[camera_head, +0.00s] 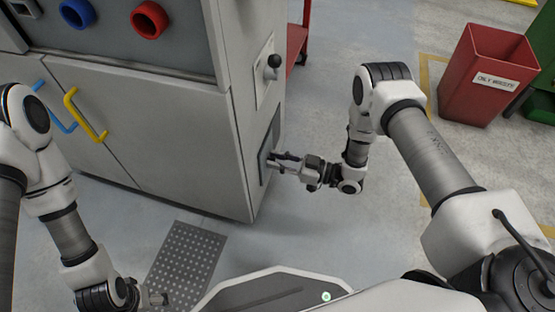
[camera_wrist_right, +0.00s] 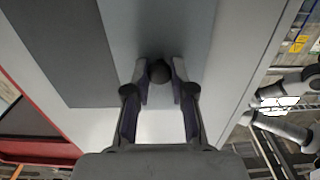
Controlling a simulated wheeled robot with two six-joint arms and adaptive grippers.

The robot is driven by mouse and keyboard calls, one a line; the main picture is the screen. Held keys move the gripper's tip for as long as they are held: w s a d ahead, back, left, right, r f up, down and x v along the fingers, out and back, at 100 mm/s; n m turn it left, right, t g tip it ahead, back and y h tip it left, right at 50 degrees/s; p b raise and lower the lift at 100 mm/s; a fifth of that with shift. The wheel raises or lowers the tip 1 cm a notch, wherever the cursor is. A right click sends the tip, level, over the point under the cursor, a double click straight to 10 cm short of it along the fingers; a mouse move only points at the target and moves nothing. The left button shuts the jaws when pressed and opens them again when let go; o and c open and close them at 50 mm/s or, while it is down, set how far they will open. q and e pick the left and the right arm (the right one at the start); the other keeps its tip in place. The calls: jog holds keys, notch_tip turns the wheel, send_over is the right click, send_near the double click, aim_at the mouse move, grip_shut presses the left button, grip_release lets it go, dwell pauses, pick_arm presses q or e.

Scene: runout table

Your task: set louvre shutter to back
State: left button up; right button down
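The louvre shutter is a grey panel (camera_head: 265,152) low on the cabinet's right side face. In the right wrist view a grey panel surface (camera_wrist_right: 165,25) fills the top middle, with a round dark knob (camera_wrist_right: 160,71) in front of it. My right gripper (camera_head: 272,161) is up against the panel from the right. Its fingers (camera_wrist_right: 160,82) stand on either side of the knob; whether they press on it or leave a small gap is not clear. The slats cannot be made out. My left gripper (camera_head: 157,299) hangs low at the bottom left, apart from the cabinet; its fingers are too small to read.
The cabinet front (camera_head: 140,120) has yellow (camera_head: 85,115) and blue handles. A dark knob lever (camera_head: 273,66) sits on the side face above the panel. A red bin (camera_head: 484,75) and a red cart (camera_head: 297,40) stand behind.

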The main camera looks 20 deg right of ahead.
jog(key=w+d+b, duration=0.1)
jog(key=w+d, duration=0.1)
jog(key=w+d+b, duration=0.1)
jog(key=w, duration=0.2)
jog(key=w+d+b, duration=0.1)
jog(key=w+d, duration=0.1)
jog(key=w, duration=0.1)
jog(key=shift+w+d+f, duration=0.1)
jog(key=shift+w+d, duration=0.1)
jog(key=shift+d, duration=0.1)
jog(key=shift+w+d+r, duration=0.15)
jog(key=shift+w+r, duration=0.05)
jog(key=c, duration=1)
grip_release()
send_near(276, 130)
jog(key=v, duration=0.5)
jog(key=shift+d+f, duration=0.25)
